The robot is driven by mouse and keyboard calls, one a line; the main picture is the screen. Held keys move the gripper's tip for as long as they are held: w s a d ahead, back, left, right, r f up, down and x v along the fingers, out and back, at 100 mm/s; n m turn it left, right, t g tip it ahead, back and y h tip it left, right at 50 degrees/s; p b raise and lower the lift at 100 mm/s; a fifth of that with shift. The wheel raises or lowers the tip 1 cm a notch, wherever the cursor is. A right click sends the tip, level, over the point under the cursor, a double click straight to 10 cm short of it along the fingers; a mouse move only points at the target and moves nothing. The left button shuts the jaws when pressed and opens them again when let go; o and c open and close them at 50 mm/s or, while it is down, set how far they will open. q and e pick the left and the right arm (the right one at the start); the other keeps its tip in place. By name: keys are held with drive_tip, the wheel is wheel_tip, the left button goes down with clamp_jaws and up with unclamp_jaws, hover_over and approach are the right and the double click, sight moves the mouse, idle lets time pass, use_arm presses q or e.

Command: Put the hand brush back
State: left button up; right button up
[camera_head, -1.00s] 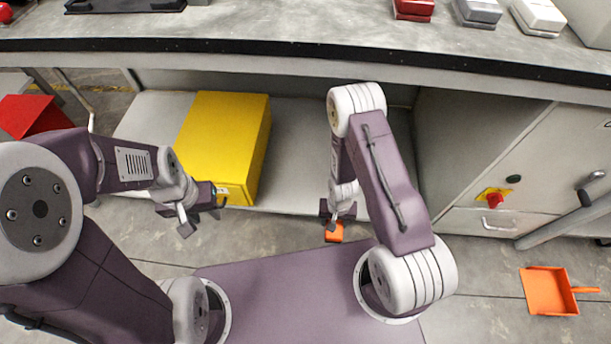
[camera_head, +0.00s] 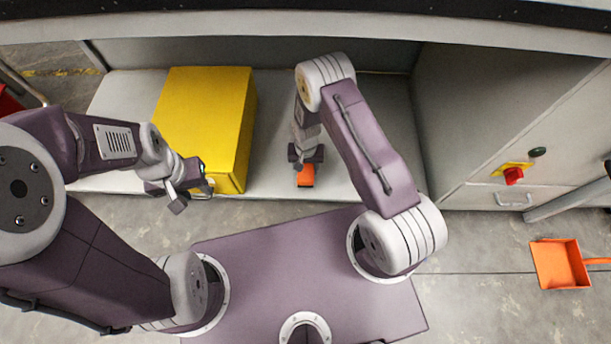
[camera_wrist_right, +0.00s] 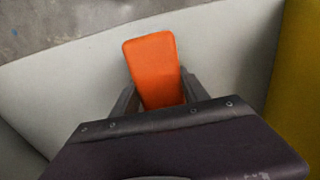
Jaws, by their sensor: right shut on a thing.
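The orange hand brush (camera_head: 306,176) is in my right gripper (camera_head: 306,158), at the front part of the low pale shelf (camera_head: 352,182), right of the yellow box (camera_head: 205,115). In the right wrist view the brush (camera_wrist_right: 155,65) shows as an orange block between the two fingers, which are shut on it. Its bristles are hidden, and I cannot tell whether it touches the shelf.
An orange dustpan (camera_head: 560,264) lies on the floor at the right. A grey cabinet (camera_head: 500,130) with a red knob (camera_head: 513,175) bounds the shelf on the right. The bench top edge (camera_head: 300,25) runs above. The shelf between box and cabinet looks clear.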

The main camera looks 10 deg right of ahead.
sight(306, 165)
drive_tip(key=shift+w+a, duration=0.1)
wheel_tip(306, 165, down, 4)
drive_tip(key=b, duration=0.3)
drive_tip(key=shift+f, duration=0.25)
drive_tip(key=shift+r, duration=0.3)
drive_tip(key=o, duration=1.2)
drive_tip(key=shift+f, duration=0.2)
drive_tip(key=o, duration=0.4)
wheel_tip(306, 165, up, 12)
drive_tip(key=p, duration=0.8)
drive_tip(key=shift+r, duration=0.25)
